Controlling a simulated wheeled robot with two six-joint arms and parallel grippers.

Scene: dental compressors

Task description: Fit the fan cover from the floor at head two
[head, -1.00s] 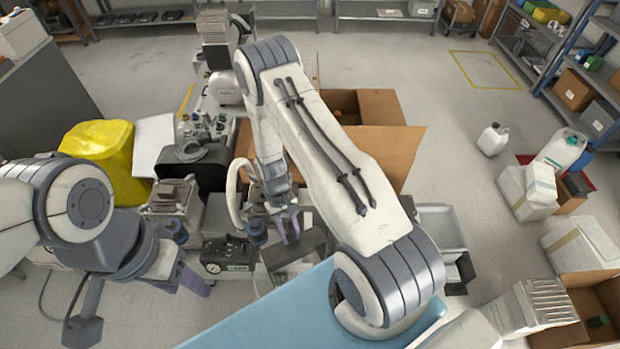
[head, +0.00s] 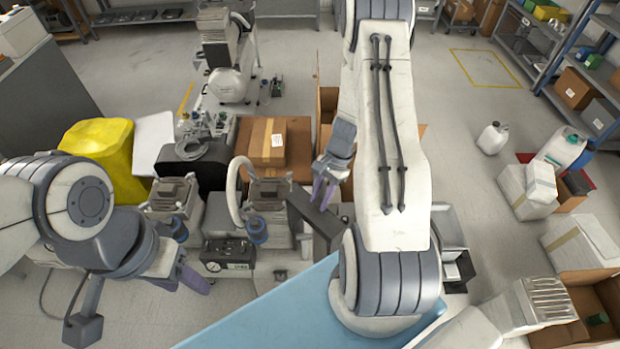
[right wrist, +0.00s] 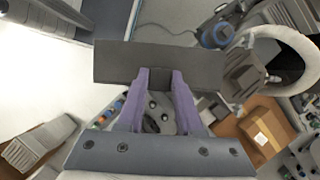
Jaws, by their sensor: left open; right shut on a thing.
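My right gripper (head: 326,188) is shut on a dark grey plate-like part (head: 312,212), probably the fan cover. In the right wrist view the purple fingers (right wrist: 158,100) grip the middle of the long dark plate (right wrist: 125,64). It is held tilted, just right of the right compressor head (head: 268,193) in the head view. That head, with a blue filter (head: 257,230) and a white hose loop (head: 237,190), shows close to the plate's end; contact cannot be told. A similar head (head: 172,195) stands further left. My left gripper (head: 185,278) is open and empty at lower left.
A gauge box (head: 228,257) stands in front of the heads. A closed carton (head: 268,142) and an open carton (head: 326,105) stand behind. A yellow bag (head: 98,155) is at left. A blue surface (head: 265,310) lies in front. Open floor (head: 440,110) extends behind at right.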

